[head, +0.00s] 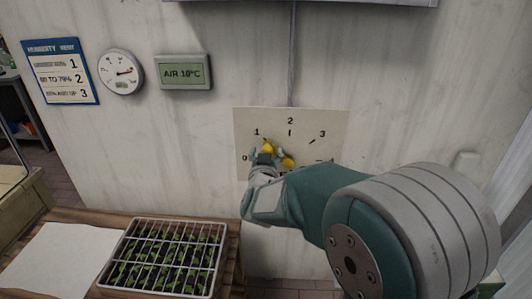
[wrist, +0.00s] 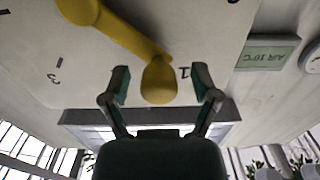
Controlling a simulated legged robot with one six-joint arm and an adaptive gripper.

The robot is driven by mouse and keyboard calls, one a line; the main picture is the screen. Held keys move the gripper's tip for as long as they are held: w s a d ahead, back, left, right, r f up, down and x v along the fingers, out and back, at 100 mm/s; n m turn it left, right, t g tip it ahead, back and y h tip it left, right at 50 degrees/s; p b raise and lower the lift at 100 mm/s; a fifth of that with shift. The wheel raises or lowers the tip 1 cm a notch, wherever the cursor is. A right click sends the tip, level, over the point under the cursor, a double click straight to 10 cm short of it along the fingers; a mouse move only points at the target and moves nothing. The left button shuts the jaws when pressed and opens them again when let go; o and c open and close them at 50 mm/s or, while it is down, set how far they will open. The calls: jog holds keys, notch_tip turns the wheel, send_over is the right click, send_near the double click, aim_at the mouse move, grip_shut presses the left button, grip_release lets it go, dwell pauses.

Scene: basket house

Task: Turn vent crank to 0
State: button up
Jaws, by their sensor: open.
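The yellow vent crank (head: 287,161) is mounted on a pale dial plate (head: 315,118) on the wall, marked 0 at left, 1 at upper left, 2 at top and 3 at upper right. Its arm points to the upper left, near the 1. The wrist view is upside down and shows the crank's arm (wrist: 125,35) ending in a rounded knob. My gripper (wrist: 161,85) is open, with one finger on either side of the knob; I cannot tell if they touch it. In the head view my gripper (head: 265,156) covers the dial's lower left part.
A seedling tray (head: 128,222) and a white sheet (head: 60,262) lie on the wooden bench at lower left. On the wall hang a humidity sign (head: 60,72), a round gauge (head: 121,72) and a display (head: 184,72) reading AIR 10°C.

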grip_shut()
jog(key=shift+a, duration=0.1)
notch_tip(320, 180, down, 6)
jog(key=a+n, duration=0.2)
jog(key=n, duration=0.7)
jog(key=shift+r, duration=0.15)
dwell(0.6)
jog(key=shift+c, duration=1)
grip_release()
jog(key=shift+o, duration=1)
jog(key=shift+a, duration=0.2)
